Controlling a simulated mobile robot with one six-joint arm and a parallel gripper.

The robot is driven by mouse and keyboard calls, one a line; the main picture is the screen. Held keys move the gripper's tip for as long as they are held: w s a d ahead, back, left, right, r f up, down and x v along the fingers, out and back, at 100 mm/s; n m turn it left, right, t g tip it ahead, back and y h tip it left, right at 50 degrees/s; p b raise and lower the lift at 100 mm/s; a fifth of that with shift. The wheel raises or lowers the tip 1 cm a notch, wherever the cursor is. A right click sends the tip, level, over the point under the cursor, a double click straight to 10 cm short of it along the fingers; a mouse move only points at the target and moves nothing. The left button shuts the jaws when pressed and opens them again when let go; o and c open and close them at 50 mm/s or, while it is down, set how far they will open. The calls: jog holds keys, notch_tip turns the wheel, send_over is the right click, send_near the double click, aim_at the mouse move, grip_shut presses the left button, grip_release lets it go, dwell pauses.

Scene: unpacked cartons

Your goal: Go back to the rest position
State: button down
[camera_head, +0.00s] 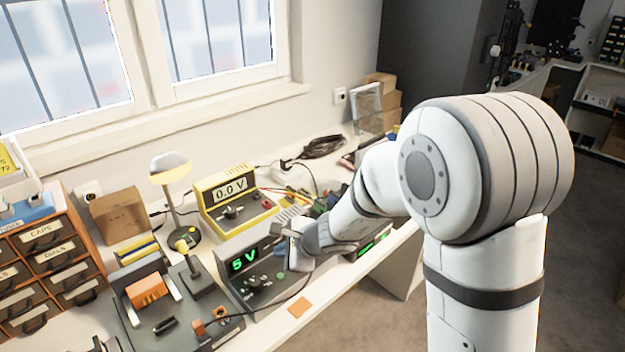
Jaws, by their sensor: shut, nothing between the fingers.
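My gripper (296,247) is at the end of my white arm, which reaches in from the right over the bench. It is small in view and partly hidden by its own wrist. It is shut, and I see nothing held in it. It is right beside the grey power supply (262,299) with a green "5 V" display, at its upper right; I cannot tell whether they touch. A second green display shows just right of my wrist, on a device mostly hidden by my arm.
A yellow meter (232,200) reading "0.0 V" stands behind the power supply. A desk lamp (170,168), a cardboard box (119,215) and a drawer cabinet (45,262) are to the left. An orange square (300,307) lies near the bench's front edge. Open floor lies beyond it.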

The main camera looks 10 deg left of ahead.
jog(key=s+d+r+n+g, duration=0.1)
jog(key=s+d+r+n, duration=0.65)
jog(key=d+r, duration=0.2)
jog(key=s+d+r+n+h, duration=0.1)
jog(key=s+d+n+h, duration=0.2)
jog(key=s+d, duration=0.3)
jog(key=s+d+r+n+h+p, duration=0.1)
jog(key=s+d+n+h, duration=0.3)
jog(key=d, duration=1)
jog(key=shift+s+r+g+h+p, duration=0.3)
jog(key=shift+s+r+g+h, duration=0.15)
jog(key=shift+s, duration=0.4)
